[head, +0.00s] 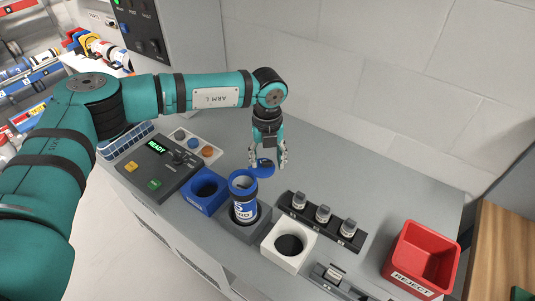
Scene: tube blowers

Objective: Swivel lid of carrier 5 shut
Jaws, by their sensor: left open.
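The carrier (243,203) is a white and blue cylinder with a blue rim, standing in a dark grey socket block (233,230). Its top is open. Its label is only partly readable. A blue lid (265,171) is swung out to the back right of the rim, beside the mouth. My left gripper (268,160) points down right at the lid, with its fingers apart. I cannot tell whether the fingers touch the lid. My right gripper does not show.
A blue socket block (204,191) stands left of the carrier and a white one (287,245) to its right. A dark rack (322,220) holds small canisters. A red reject bin (421,258) sits at the right. A control box (157,165) reads READY. The counter behind the rack is clear.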

